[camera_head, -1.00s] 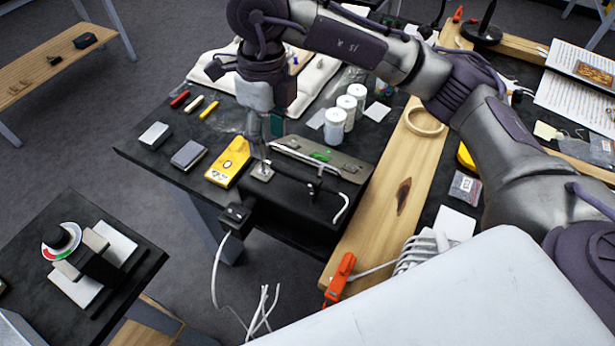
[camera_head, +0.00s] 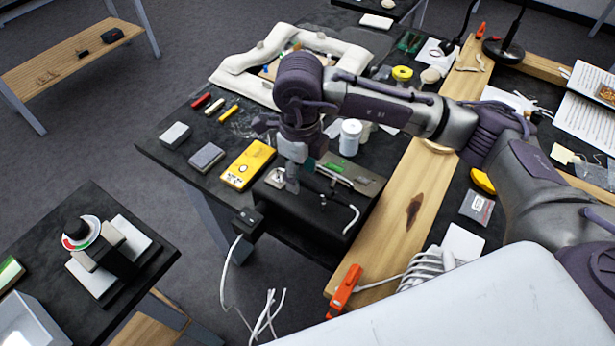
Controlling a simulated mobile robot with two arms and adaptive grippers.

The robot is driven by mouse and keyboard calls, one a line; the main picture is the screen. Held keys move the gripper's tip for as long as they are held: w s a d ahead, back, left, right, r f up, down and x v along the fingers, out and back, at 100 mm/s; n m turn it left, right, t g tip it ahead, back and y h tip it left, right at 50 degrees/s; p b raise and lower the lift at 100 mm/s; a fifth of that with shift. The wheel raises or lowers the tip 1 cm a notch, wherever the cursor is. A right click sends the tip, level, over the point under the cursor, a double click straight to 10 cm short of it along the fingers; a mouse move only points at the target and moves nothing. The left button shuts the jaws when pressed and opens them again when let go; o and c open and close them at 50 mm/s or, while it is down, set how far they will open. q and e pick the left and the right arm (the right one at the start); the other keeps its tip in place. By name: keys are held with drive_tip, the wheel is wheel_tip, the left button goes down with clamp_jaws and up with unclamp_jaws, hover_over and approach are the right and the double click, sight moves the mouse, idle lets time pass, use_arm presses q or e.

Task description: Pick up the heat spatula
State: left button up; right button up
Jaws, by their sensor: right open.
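A white cable (camera_head: 352,217) hangs at the block's right end. My right gripper (camera_head: 292,187) points down over the left part of the block, left of the tool, open. Its fingers are small and partly merge with the dark block, so I cannot tell whether they touch anything. My left gripper is out of view.
A yellow device (camera_head: 247,165) and grey blocks (camera_head: 206,157) lie left of the gripper. A white jar (camera_head: 349,138) stands behind it. A wooden board (camera_head: 408,210) and an orange-handled item (camera_head: 343,290) are to the right. A small black box (camera_head: 247,222) with cables hangs at the front edge.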

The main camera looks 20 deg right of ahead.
drive_tip(key=shift+f, duration=1.05)
clamp_jaws()
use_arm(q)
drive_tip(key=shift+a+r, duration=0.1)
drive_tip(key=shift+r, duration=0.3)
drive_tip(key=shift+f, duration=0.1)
use_arm(e)
drive_tip(key=shift+r, duration=0.15)
